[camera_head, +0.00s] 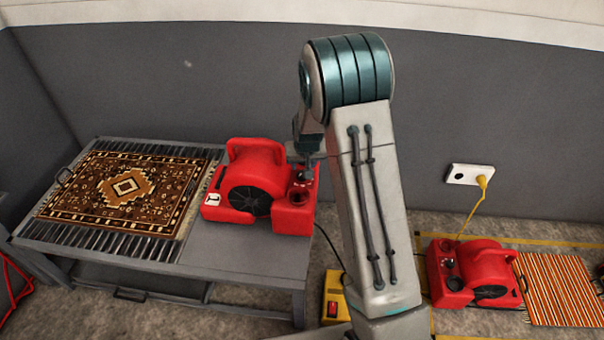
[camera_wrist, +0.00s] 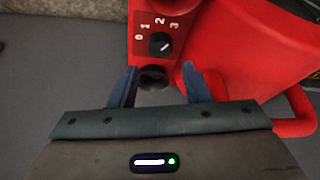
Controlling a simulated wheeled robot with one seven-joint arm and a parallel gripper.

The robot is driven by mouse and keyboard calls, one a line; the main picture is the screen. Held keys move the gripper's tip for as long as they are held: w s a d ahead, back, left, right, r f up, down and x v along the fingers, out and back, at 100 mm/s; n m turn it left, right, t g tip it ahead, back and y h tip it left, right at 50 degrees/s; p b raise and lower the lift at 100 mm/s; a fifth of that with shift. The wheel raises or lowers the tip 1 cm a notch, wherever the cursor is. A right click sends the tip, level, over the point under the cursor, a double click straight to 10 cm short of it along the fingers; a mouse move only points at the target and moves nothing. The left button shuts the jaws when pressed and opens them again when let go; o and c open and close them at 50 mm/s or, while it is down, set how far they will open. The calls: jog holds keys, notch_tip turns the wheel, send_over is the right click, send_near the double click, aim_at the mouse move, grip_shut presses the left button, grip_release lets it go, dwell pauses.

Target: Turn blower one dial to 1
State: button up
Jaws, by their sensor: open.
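A red blower (camera_head: 257,187) stands on the right part of the grey table, with a small white label on its front left. In the wrist view its red panel shows a black round dial (camera_wrist: 159,43) with 0, 1, 2 and 3 printed around it. A pale mark shows on the dial face, but I cannot tell surely which number it points to. My gripper (camera_wrist: 158,70) is open over this panel, fingers short of the dial and apart from it. A dark round fitting (camera_wrist: 153,78) shows between the fingers. In the head view my arm partly hides the gripper.
A patterned rug (camera_head: 125,190) lies on the table (camera_head: 255,258) left of the blower. A second red blower (camera_head: 475,270) stands on the floor at right, beside a striped rug (camera_head: 565,290). A wall socket (camera_head: 468,174) has a yellow cord. A yellow box (camera_head: 334,300) sits beside the table.

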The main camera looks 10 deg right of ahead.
aim_at(302, 173)
jog(key=x, duration=0.7)
jog(key=shift+w+f+b, duration=0.15)
jog(key=shift+f+b, duration=0.05)
jog(key=shift+b, duration=0.15)
jog(key=c, duration=0.7)
